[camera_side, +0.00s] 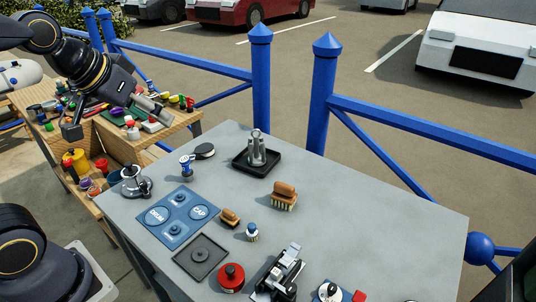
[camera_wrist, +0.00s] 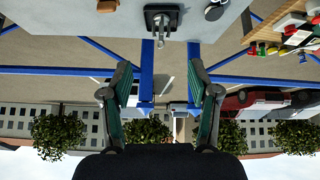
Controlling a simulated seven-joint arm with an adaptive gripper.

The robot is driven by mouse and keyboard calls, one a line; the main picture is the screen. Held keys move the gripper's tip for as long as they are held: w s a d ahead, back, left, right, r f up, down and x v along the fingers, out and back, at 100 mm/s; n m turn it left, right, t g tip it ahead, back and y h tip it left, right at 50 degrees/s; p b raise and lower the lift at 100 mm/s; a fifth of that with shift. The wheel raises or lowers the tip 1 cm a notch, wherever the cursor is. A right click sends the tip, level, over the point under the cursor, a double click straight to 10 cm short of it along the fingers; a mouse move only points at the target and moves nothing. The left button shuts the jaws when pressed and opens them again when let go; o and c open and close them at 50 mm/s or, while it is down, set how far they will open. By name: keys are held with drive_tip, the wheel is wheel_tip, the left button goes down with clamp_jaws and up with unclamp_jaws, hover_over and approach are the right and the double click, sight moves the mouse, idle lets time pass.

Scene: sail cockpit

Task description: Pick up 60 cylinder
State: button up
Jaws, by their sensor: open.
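No marking "60" is legible on anything, so I cannot tell for certain which thing is the 60 cylinder. Grey metal cylinders (camera_side: 257,152) stand upright close together in a black square tray (camera_side: 241,168) at the back of the grey table. The tray also shows at the top of the wrist view (camera_wrist: 150,10), with a metal piece (camera_wrist: 161,24) in it. My gripper (camera_side: 152,108) is up at the left in the side view, well away from the tray. In the wrist view my gripper (camera_wrist: 158,75) has its fingers wide apart with nothing between them.
A cluttered wooden bench (camera_side: 125,150) stands left. Blue railing (camera_side: 261,85) runs behind.

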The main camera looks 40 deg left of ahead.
drive_tip(key=w+a+f+n+g+y, duration=0.1)
drive_tip(key=w+a+f+n, duration=0.1)
drive_tip(key=w+a+f, duration=0.3)
drive_tip(key=n+g, duration=0.2)
approach(183, 160)
drive_tip(key=shift+y, duration=0.3)
drive_tip(key=x, duration=0.6)
drive_tip(key=shift+d, duration=0.3)
drive_tip(key=shift+x, duration=3)
clamp_jaws()
